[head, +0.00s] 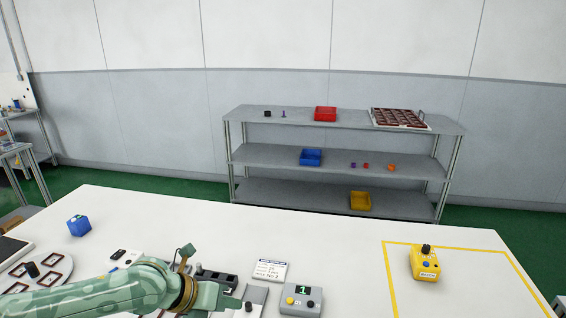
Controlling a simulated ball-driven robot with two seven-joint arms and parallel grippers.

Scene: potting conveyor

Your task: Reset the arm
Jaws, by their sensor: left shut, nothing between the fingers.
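My left arm comes in from the lower left over the white table. Its gripper (236,302) is shut and empty, at the bottom middle of the head view. It points right, close to a grey plate with a dark knob (249,307). I cannot tell whether it touches the plate. My right gripper is not in view.
A control box (301,299) with a green "1" display stands just right of the gripper. A label card (270,271) lies behind. A yellow box (425,262) sits in a yellow-taped area. A blue cube (78,225) is at left. A shelf (340,190) stands beyond.

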